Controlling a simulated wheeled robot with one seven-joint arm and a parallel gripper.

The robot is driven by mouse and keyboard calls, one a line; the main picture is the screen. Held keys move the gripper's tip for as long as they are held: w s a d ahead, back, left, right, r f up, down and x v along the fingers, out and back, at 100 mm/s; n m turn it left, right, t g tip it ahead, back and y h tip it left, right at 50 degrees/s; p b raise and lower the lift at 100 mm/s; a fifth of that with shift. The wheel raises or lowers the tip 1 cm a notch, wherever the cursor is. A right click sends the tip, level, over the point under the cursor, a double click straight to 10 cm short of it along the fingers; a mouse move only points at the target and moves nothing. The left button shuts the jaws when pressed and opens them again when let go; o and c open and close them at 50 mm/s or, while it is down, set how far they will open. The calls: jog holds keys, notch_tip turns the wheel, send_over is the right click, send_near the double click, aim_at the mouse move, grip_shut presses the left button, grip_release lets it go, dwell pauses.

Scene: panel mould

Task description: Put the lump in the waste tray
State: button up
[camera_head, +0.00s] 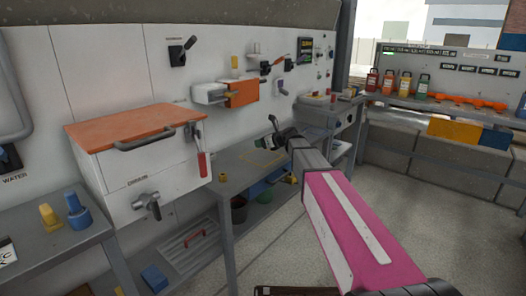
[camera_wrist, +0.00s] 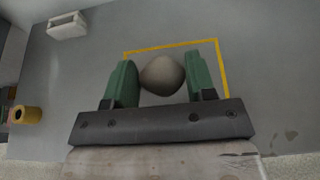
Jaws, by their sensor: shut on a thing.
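The lump (camera_wrist: 162,74) is a rounded grey-brown piece. In the wrist view it sits between the two green fingers of my gripper (camera_wrist: 157,82), which is shut on it. In the head view my gripper (camera_head: 273,138) is over the grey bench, at the end of my arm; the lump cannot be made out there. A yellow outline (camera_wrist: 170,46) is marked on the bench behind the lump. Whether the lump touches the bench is hard to tell. I cannot tell for certain which container is the waste tray.
A small white tray-like piece (camera_wrist: 67,26) shows at the upper left of the wrist view. A yellow ring-shaped piece (camera_wrist: 25,114) is at the left. An orange-lidded box (camera_head: 140,160) with a red-handled lever is on the wall. Bins (camera_head: 239,208) stand under the bench.

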jog(key=shift+w+d+f, duration=0.1)
jog(key=shift+w+f, duration=0.2)
jog(key=shift+f, duration=1.9)
jog(key=o, duration=0.9)
jog(key=shift+f, duration=0.15)
jog(key=shift+o, duration=0.2)
